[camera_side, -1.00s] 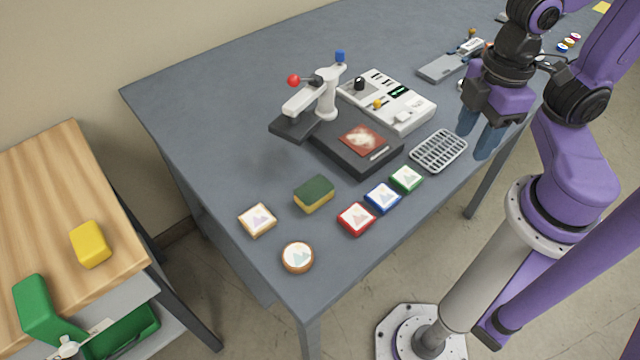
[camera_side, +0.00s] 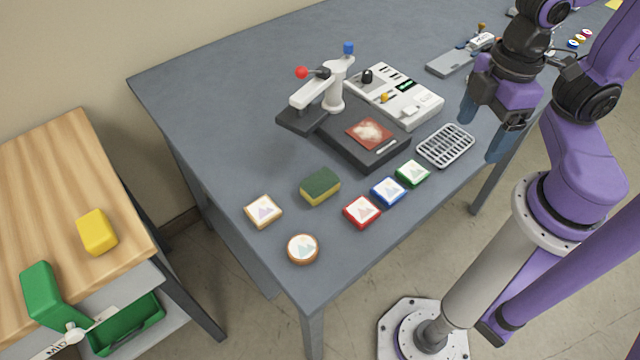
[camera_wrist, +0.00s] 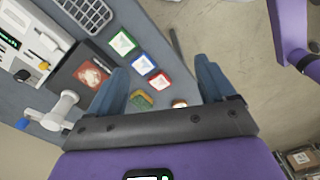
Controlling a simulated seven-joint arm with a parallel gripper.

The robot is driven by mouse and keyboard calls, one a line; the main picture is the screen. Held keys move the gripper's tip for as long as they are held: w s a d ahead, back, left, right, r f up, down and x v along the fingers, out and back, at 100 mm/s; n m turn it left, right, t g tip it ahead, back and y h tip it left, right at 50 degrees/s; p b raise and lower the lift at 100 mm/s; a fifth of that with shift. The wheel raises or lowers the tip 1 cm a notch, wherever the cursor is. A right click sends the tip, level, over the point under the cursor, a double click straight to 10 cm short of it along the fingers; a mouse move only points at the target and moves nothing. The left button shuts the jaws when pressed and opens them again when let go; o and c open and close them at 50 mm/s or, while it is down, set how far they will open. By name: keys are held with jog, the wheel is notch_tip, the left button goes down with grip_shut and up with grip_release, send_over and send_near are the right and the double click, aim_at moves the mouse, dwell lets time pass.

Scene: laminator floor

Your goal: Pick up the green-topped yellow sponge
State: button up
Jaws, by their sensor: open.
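The green-topped yellow sponge (camera_side: 320,186) lies on the grey table, left of the red, blue and green framed tiles. In the wrist view the sponge (camera_wrist: 142,99) shows beside the left finger, which may hide part of it. My gripper (camera_side: 482,132) is above the right edge of the table, near the wire rack and well to the right of the sponge. Its blue fingers are spread apart with nothing between them; they also show in the wrist view (camera_wrist: 160,88).
A press with a red-knobbed lever (camera_side: 330,90) stands behind the sponge. Red (camera_side: 362,211), blue (camera_side: 389,191) and green (camera_side: 412,173) tiles, a cream tile (camera_side: 263,211) and a round wooden piece (camera_side: 302,249) lie around it. A wire rack (camera_side: 446,145) is near my gripper. A yellow block (camera_side: 97,232) is on the wooden bench.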

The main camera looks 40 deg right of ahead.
jog(key=w+a+n, duration=0.3)
jog(key=w+a, duration=0.6)
jog(key=w, duration=0.2)
jog(key=n, duration=0.2)
send_over(320, 181)
notch_tip(320, 181, down, 2)
jog(key=f, duration=0.1)
notch_tip(320, 181, down, 12)
jog(key=shift+w+a+r, duration=0.1)
jog(key=shift+r, duration=0.1)
jog(key=shift+f, duration=2.65)
jog(key=c, duration=1)
